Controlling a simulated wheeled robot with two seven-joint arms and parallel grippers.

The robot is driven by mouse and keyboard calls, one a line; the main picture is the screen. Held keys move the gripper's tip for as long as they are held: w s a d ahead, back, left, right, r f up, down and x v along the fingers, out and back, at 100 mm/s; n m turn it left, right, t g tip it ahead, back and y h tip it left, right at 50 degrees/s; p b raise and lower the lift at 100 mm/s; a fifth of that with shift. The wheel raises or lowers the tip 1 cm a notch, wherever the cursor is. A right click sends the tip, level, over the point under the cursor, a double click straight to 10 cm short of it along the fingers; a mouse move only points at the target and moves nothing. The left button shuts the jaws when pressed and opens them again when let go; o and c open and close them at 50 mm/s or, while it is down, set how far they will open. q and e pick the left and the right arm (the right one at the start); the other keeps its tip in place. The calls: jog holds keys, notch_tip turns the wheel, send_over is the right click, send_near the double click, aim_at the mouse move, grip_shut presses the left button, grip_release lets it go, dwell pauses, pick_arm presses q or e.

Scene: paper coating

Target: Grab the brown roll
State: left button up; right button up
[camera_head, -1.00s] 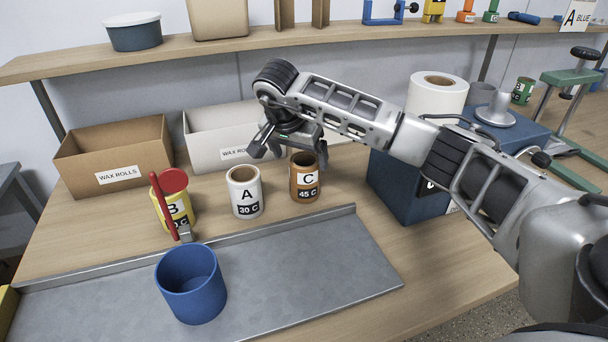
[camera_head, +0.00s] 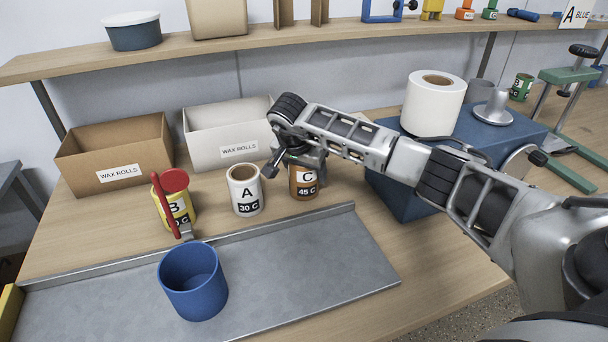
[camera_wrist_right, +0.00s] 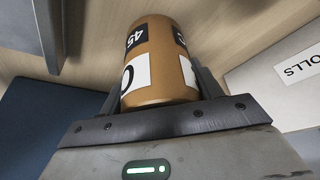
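The brown roll (camera_head: 303,188), marked C and 45 C, stands upright on the wooden table, just right of the white roll. My right gripper (camera_head: 297,170) is over it with its fingers spread, covering the roll's top in the head view. One finger shows to the left of the roll with a gap, the other near its right side. In the right wrist view the brown roll (camera_wrist_right: 160,62) lies in front of the palm, between the dark finger parts; contact cannot be told. My left gripper is out of view.
A white roll (camera_head: 246,191) marked A stands close on the left. Farther left is a yellow roll (camera_head: 178,212) with a red-handled tool. A blue cup (camera_head: 192,290) stands on the metal tray (camera_head: 310,270).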

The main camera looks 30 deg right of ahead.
jog(key=c, duration=0.5)
jog(key=shift+o, duration=0.2)
jog(key=shift+r, duration=0.15)
